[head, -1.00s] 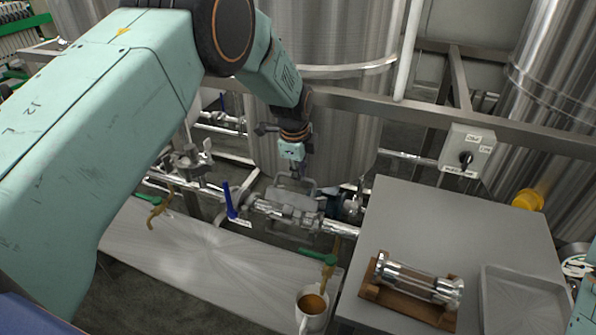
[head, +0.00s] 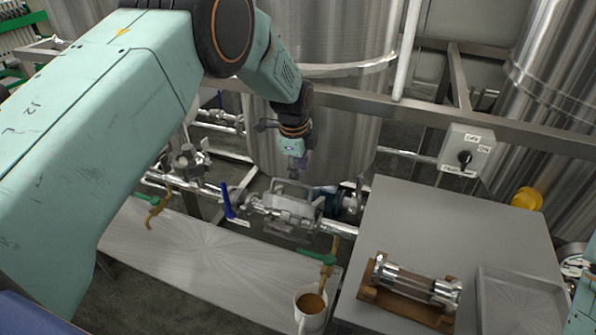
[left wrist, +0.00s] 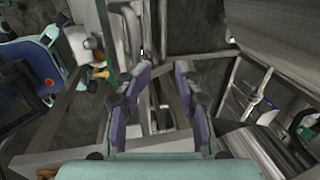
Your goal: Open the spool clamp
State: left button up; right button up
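On the pipe line in front of the middle tank sits a grey metal piece with a raised bar (head: 290,204), which looks like the spool clamp. Whether it is latched is too small to tell. My left gripper (head: 297,168) hangs just above and behind it in the picture, pointing down, with a small gap between. In the left wrist view its two purple-padded fingers (left wrist: 163,100) stand apart with nothing held between them. A sight-glass spool with metal ends (head: 415,282) lies in a wooden cradle (head: 408,307) on the grey table. My right gripper is out of view.
A blue-handled valve (head: 229,203) sits left of the clamp piece. A green-handled tap (head: 318,257) is above a mug of brown liquid (head: 311,309). A grey tray (head: 520,300) and switch box (head: 466,150) are at the right.

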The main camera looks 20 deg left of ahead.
pick_arm(q)
notch_tip(320, 180, up, 7)
jog(key=w+p, duration=0.2)
jog(key=shift+w+p, duration=0.4)
dwell(0.4)
jog(key=shift+f, duration=0.1)
dwell(0.4)
notch_tip(320, 180, up, 12)
jog(key=s, duration=0.2)
dwell(0.4)
